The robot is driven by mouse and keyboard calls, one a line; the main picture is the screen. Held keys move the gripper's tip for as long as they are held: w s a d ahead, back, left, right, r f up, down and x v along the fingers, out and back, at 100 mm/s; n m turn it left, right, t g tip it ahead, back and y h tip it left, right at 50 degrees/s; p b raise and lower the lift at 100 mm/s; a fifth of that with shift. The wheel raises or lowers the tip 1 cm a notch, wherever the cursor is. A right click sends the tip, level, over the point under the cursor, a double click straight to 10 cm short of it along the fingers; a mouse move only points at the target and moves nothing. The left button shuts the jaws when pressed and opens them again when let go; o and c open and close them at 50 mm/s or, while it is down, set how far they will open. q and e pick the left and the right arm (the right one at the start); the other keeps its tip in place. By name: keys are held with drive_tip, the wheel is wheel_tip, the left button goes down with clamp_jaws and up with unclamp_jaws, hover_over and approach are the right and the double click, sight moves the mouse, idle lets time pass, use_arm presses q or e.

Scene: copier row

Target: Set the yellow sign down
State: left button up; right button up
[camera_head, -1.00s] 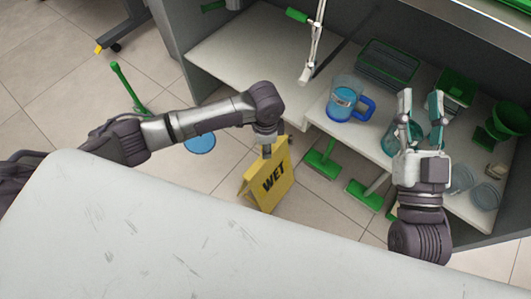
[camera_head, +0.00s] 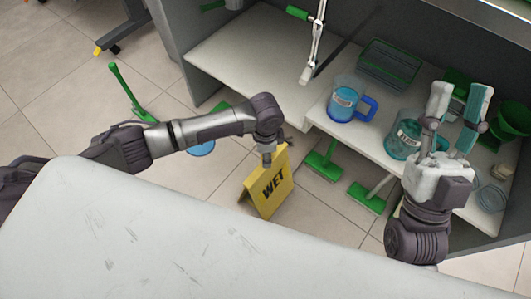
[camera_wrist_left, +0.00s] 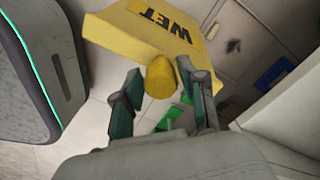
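The yellow sign (camera_head: 268,184), lettered WET, is upright below my left gripper (camera_head: 267,160), beside the shelf unit. I cannot tell whether its bottom edge touches the floor. In the left wrist view, the fingers of my left gripper (camera_wrist_left: 160,85) are on both sides of the sign's rounded yellow top grip, and the sign's panel (camera_wrist_left: 150,28) extends beyond them. In the head view the fingers are mostly hidden by the wrist. My right gripper (camera_head: 457,105) is open and empty, above the lower shelf at right.
The lower shelf holds a blue pitcher (camera_head: 345,104), a teal jar (camera_head: 402,140), a dark wire basket (camera_head: 390,64) and green containers. Green-headed brushes (camera_head: 322,165) lie below the shelf front. A white table (camera_head: 160,235) fills the foreground. Tiled floor is open to the left.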

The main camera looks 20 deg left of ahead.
use_arm(q)
drive_tip(key=shift+o, duration=0.7)
